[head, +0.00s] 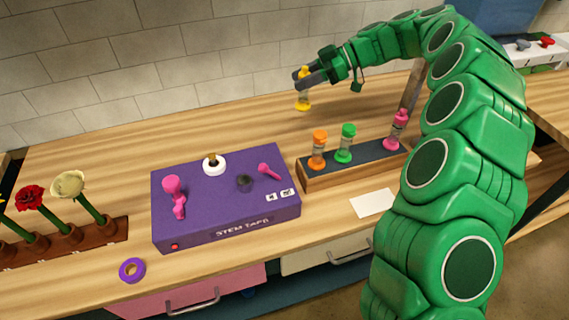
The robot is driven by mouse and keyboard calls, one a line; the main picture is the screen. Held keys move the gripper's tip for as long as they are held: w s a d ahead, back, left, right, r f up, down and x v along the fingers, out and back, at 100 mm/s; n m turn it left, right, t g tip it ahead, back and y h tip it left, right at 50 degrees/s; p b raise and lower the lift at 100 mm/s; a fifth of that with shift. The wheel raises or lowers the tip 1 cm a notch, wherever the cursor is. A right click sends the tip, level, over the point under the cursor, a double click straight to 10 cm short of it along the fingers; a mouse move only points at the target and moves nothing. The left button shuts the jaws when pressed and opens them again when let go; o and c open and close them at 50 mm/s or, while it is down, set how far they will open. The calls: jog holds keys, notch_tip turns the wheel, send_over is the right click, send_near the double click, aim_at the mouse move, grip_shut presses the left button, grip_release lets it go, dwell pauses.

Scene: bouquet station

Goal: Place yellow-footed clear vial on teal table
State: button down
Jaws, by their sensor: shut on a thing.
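My gripper (305,79) is shut on the yellow-footed clear vial (304,103). The vial has a yellow top and a yellow foot, with the gripper's fingers across its upper part. It hangs roughly upright over the back of the wooden counter, near the brick wall. Whether its foot is clear of the wood is hard to tell. I cannot make out a teal table for certain in the head view.
A wooden rack (318,183) holds orange (318,150), green (345,143) and pink (396,130) vials. A purple stem taper box (225,215) stands left of it. A flower holder (75,245), purple tape ring (132,270) and white card (372,203) lie near the front. The back counter is clear.

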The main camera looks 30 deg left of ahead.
notch_tip(320, 180, down, 12)
jog(key=shift+f, duration=0.2)
dwell(0.5)
jog(key=c, duration=0.7)
grip_release()
jog(key=shift+f, duration=0.1)
jog(key=shift+w+d+r, duration=0.25)
jog(key=shift+d+r, duration=0.05)
jog(key=shift+d, duration=0.05)
jog(key=shift+w+d+r, duration=0.15)
jog(key=shift+d+r, duration=0.1)
jog(key=shift+r, duration=1.05)
jog(key=shift+w+d+r, duration=0.2)
jog(key=shift+d+r, duration=0.05)
jog(key=shift+r, duration=1.1)
jog(key=shift+w+d+r, duration=0.15)
jog(key=shift+d+r, duration=0.1)
jog(key=shift+r, duration=1.05)
